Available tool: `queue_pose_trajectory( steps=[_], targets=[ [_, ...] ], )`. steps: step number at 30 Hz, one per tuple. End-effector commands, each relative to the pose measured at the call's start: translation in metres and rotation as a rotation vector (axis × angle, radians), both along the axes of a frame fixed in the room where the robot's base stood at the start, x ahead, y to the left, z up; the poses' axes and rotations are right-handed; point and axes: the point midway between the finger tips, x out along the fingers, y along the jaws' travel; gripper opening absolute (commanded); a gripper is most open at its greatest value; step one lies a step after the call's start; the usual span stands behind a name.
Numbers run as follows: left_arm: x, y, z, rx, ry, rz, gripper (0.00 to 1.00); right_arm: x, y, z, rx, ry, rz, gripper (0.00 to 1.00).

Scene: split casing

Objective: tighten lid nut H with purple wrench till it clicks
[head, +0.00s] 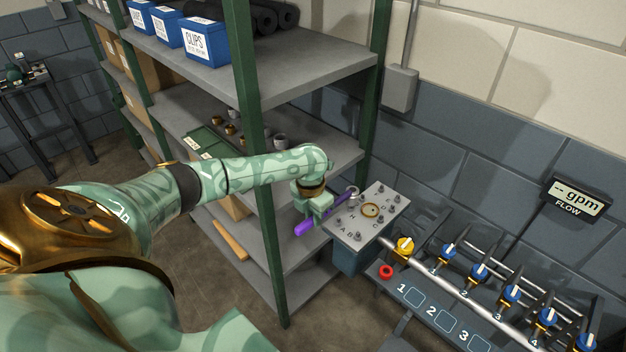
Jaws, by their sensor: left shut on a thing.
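The purple wrench (304,227) is held in my left gripper (318,208), which is shut on it. Its purple handle sticks out toward the lower left. Its metal head (352,192) reaches over the left part of the grey lid plate (368,232). The plate carries several nuts on studs, with letters beside them, and a round brass-rimmed opening in its middle. The letter H (352,217) shows on the plate's left part. I cannot tell whether the wrench head sits on a nut or above it. My right gripper is not in view.
A green-posted shelf (262,160) stands close behind and left of my left arm. Blue boxes (206,42) sit on its top. Right of the casing is a pipe manifold with blue valves (448,250), a yellow valve (404,245) and a red ring (386,271).

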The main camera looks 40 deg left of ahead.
Motion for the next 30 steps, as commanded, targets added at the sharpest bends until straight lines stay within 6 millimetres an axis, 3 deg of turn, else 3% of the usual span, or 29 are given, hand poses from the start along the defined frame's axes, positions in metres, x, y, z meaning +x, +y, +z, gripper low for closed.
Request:
queue_pose_trajectory(
  steps=[30],
  targets=[
    [0.0, 0.0, -0.03, 0.0, -0.001, 0.0, 0.0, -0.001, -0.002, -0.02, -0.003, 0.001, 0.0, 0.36]
  ],
)
